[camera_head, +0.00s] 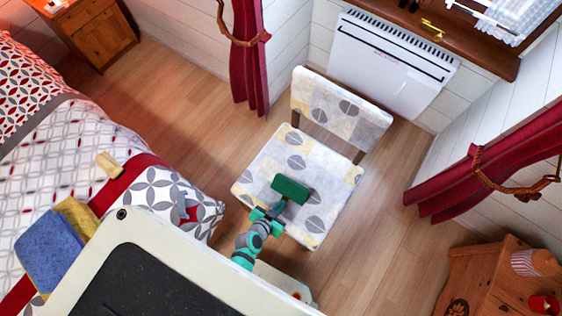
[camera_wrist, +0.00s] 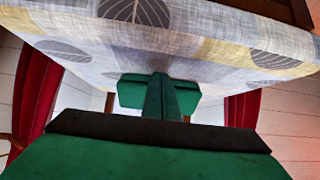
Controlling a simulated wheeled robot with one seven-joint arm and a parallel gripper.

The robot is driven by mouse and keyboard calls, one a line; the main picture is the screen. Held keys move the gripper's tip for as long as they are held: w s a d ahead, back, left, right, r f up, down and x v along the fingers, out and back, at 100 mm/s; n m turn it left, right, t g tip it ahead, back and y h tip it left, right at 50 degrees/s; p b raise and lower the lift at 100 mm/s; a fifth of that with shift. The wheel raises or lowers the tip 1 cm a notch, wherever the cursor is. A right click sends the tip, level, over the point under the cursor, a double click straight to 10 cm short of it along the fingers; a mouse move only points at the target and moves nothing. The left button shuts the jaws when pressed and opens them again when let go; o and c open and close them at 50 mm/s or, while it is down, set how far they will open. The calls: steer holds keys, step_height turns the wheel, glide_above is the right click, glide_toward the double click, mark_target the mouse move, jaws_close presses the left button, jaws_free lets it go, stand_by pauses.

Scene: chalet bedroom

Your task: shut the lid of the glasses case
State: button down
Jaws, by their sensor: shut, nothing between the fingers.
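In the wrist view, which looks upside down, green parts of the case (camera_wrist: 130,92) show on both sides of my fingers. My gripper (camera_head: 277,207) is shut and empty, close to the near side of the case. In the wrist view my gripper (camera_wrist: 160,78) points at the case and covers its middle. I cannot tell whether it touches the case, or how far its lid stands open.
The chair back rises behind the seat, with a white heater (camera_head: 389,63) beyond it. The bed (camera_head: 75,160) is to the left and a small wooden cabinet (camera_head: 487,280) at the lower right. Red curtains (camera_head: 247,55) hang by the wall.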

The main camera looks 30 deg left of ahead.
mark_target(287, 195)
steer(key=shift+f, duration=0.15)
steer(key=shift+w, duration=0.15)
stand_by(0.5)
steer(key=shift+w+d+f, duration=0.1)
steer(key=shift+w+f, duration=0.2)
steer(key=shift+w, duration=0.3)
steer(key=shift+r, duration=0.5)
step_height(287, 195, up, 3)
steer(key=shift+s+r, duration=0.15)
steer(key=s+f, duration=0.1)
steer(key=s, duration=0.1)
steer(key=s+f, duration=0.1)
steer(key=s, duration=0.2)
steer(key=s+f, duration=0.1)
steer(key=s, duration=0.2)
steer(key=shift+a, duration=0.25)
steer(key=shift+s+a+f, duration=0.15)
steer(key=shift+s+f, duration=0.1)
steer(key=shift+s, duration=0.4)
